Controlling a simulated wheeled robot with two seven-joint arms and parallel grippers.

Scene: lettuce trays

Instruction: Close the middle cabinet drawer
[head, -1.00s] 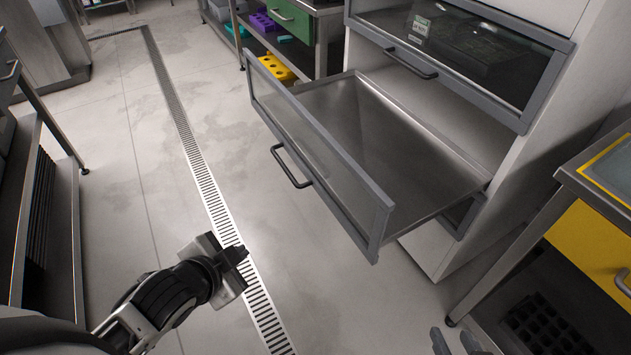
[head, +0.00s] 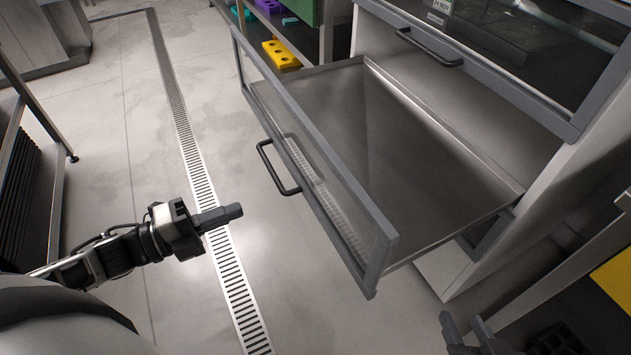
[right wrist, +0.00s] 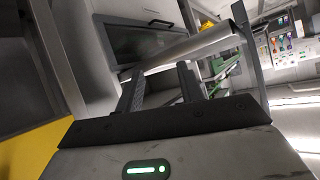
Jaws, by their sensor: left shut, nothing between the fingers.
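The middle cabinet drawer (head: 370,261) is pulled far out of the white cabinet (head: 462,272). It has a grey-framed glass front and an empty metal inside. Its black bar handle (head: 278,168) is on the outer face. My left gripper (head: 238,212) is shut and empty, left of the drawer front and a little below the handle in the picture, apart from both. My right gripper (head: 466,325) is at the bottom edge of the head view, right of the drawer's near corner. In the right wrist view its two fingers (right wrist: 160,80) stand apart with nothing seen gripped.
A closed glass-fronted drawer (head: 500,65) is above the open one. A table with a yellow drawer (head: 612,280) stands at the right. A metal rack (head: 50,150) is at the left.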

